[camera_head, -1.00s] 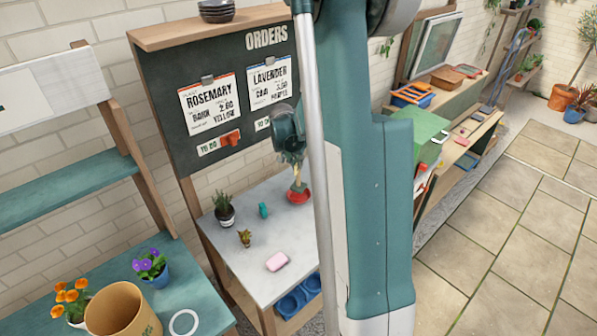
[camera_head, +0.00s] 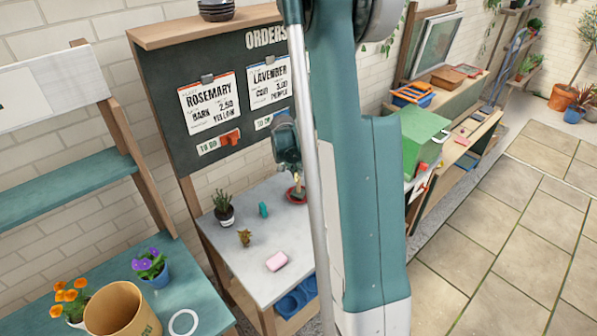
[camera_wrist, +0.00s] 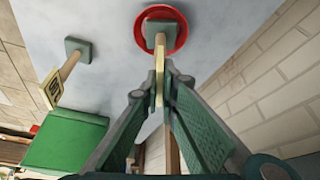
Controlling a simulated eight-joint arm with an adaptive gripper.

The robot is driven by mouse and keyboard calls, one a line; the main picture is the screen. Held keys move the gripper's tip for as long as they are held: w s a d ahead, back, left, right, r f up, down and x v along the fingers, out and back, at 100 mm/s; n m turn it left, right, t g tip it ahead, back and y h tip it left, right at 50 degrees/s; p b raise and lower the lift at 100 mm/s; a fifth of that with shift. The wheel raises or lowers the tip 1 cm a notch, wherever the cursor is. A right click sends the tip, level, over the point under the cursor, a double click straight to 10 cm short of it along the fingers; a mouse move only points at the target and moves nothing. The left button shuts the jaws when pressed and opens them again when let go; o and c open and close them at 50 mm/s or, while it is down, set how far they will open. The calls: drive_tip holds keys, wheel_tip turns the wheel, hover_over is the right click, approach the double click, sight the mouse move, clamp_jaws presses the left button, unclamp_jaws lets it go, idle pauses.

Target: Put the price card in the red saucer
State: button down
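The red saucer (camera_head: 289,198) lies on the pale table top, partly hidden behind my arm. In the wrist view its red rim (camera_wrist: 181,40) surrounds the square grey-green base of a price card (camera_wrist: 159,75). The card has a wooden stem and a yellowish plate, seen nearly edge-on. My gripper (camera_wrist: 160,88) has its fingertips on both sides of the plate and looks shut on it. The base appears inside the rim; whether it rests on the saucer's floor I cannot tell. In the head view my gripper (camera_head: 292,165) is right above the saucer.
A second card on a square base (camera_wrist: 78,50) stands beside the saucer in the wrist view. The order board (camera_head: 165,100) rises behind.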

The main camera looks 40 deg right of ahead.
drive_tip(key=shift+f, duration=0.3)
drive_tip(key=c, duration=2.7)
unclamp_jaws()
drive_tip(key=shift+o, duration=0.2)
drive_tip(key=shift+r, duration=0.15)
drive_tip(key=shift+r+p, duration=0.3)
drive_tip(key=shift+r, duration=0.3)
drive_tip(key=v, duration=1.1)
drive_tip(key=shift+r, duration=0.25)
drive_tip(key=shift+a, duration=0.2)
